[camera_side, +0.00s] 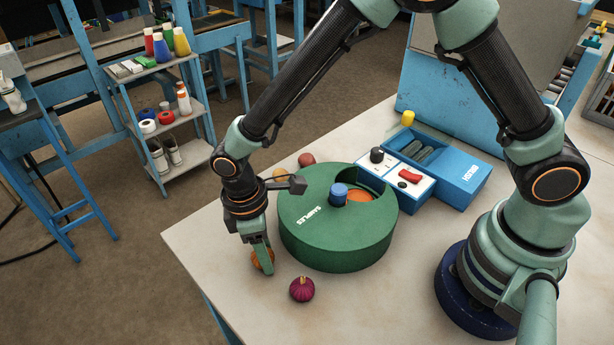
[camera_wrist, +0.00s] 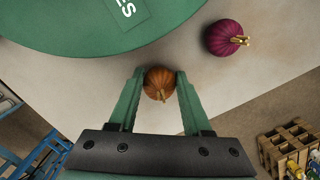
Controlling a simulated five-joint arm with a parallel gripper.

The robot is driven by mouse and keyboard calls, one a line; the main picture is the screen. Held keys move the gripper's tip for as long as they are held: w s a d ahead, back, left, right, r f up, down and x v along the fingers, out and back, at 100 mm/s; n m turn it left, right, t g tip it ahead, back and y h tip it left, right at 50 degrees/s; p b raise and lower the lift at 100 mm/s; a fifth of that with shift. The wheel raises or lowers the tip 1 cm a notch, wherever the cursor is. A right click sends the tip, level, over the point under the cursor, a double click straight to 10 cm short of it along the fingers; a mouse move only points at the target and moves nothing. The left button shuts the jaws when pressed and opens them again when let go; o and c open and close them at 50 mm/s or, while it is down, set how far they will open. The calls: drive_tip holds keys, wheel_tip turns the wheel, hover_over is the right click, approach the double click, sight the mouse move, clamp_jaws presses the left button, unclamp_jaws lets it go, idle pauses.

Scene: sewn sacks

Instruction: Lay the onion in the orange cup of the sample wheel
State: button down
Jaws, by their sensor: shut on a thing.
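A brown-orange bulb, which looks like the onion (camera_wrist: 158,84), sits between the fingers of my gripper (camera_wrist: 158,78) in the wrist view. My gripper is shut on it. In the side view my gripper (camera_side: 263,261) points down at the left front of the wheel, with the onion (camera_side: 257,262) partly hidden behind a finger. I cannot tell if the onion touches the table. The sample wheel (camera_side: 318,238) is a green drum marked SAMPLES with a blue knob (camera_side: 338,192) on top. The orange cup (camera_side: 361,196) shows through the opening in its lid, partly hidden.
A purple bulb (camera_side: 302,289) lies on the table, right of my gripper. A reddish round thing (camera_side: 307,159) and an orange one (camera_side: 279,174) lie behind the wheel. A control panel with a red switch (camera_side: 410,176) and a blue box (camera_side: 462,183) stand right of the wheel.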

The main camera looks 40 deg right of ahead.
drive_tip(key=shift+f, duration=0.3)
drive_tip(key=shift+c, duration=1.7)
unclamp_jaws()
drive_tip(key=shift+r, duration=0.1)
wheel_tip(320, 180, up, 11)
drive_tip(key=a, duration=0.1)
drive_tip(key=s+d+r+m+t, duration=0.1)
drive_tip(key=d+r+m+t, duration=0.1)
drive_tip(key=d, duration=0.5)
drive_tip(key=s+d+r+m+t, duration=0.1)
drive_tip(key=d+r+m+t, duration=0.1)
drive_tip(key=d+r+m, duration=0.3)
drive_tip(key=s+d+r+m+t+y, duration=0.1)
drive_tip(key=d+r+m+t, duration=0.1)
drive_tip(key=d+r, duration=0.4)
drive_tip(key=d+m, duration=0.1)
drive_tip(key=d, duration=0.4)
drive_tip(key=shift+r+m, duration=0.25)
drive_tip(key=shift+m, duration=0.05)
drive_tip(key=shift+o, duration=0.6)
drive_tip(key=shift+s+d+m+t, duration=0.3)
drive_tip(key=shift+d+t, duration=0.1)
drive_tip(key=shift+d, duration=0.1)
